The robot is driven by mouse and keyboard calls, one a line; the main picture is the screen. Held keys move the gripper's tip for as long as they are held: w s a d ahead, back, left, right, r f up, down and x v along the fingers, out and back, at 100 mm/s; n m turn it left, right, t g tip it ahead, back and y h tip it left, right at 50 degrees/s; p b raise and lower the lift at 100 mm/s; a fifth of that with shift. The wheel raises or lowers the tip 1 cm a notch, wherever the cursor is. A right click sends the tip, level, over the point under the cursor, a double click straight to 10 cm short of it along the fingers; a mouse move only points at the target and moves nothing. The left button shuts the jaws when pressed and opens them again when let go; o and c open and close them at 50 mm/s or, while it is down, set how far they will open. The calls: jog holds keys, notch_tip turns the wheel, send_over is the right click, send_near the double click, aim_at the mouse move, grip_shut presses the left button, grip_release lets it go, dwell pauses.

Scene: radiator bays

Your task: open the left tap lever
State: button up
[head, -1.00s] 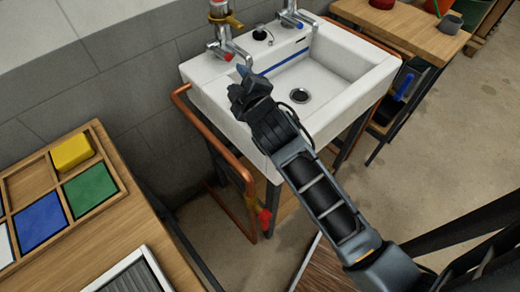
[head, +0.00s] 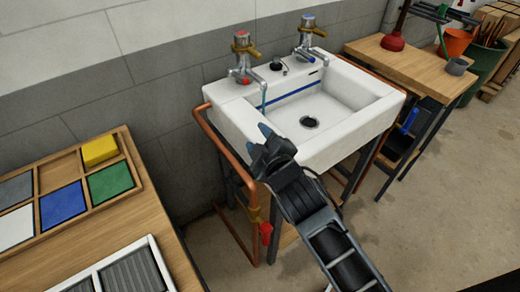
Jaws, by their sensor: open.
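The left tap (head: 243,68) stands at the back left of the white sink (head: 230,125). It has a chrome body, a red mark on top and a brass lever (head: 249,51) pointing right. A thin pale blue streak, like water, hangs below its spout. The right tap (head: 306,42) has a blue mark and a brass lever too. My gripper (head: 258,139) is open and empty at the sink's front left edge, in front of and below the left tap. It hides part of the sink's front. I cannot tell its height above the rim.
A copper pipe (head: 222,150) with a red-handled valve (head: 265,232) runs left of the sink. A wooden table with a tray of coloured tiles (head: 130,190) is at left. A bench (head: 420,68) with a plunger (head: 395,40) stands at right. Floor at right is clear.

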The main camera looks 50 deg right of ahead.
jog(key=shift+s+a+f+y, duration=0.2)
jog(key=shift+s+a, duration=0.15)
jog(key=shift+a, duration=0.15)
jog(key=shift+s+a+f+y, duration=0.15)
jog(key=shift+s+a+y, duration=0.05)
jog(key=shift+s+a, duration=0.2)
jog(key=shift+w, duration=0.1)
